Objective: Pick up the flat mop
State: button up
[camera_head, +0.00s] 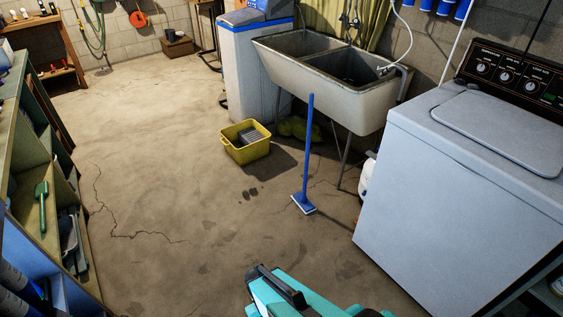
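The flat mop (306,165) stands nearly upright on the concrete floor in front of the sink. It has a straight blue pole and a small flat blue head with a pale edge resting on the floor. The pole's top overlaps the sink's front in the picture; I cannot tell whether it touches. My gripper (268,278) seems to be the dark part on my teal arm at the bottom edge. It is well apart from the mop, on the near side. Its fingers cannot be made out, and I see nothing held.
A double utility sink (335,85) stands behind the mop. A white washing machine (470,190) is at right. A yellow tub (247,152) sits left of the mop. A shelf unit (35,190) lines the left side. The middle floor is clear.

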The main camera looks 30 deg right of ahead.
aim_at(306, 206)
jog(key=u, duration=0.05)
jog(key=i, duration=1.6)
jog(key=u, duration=0.15)
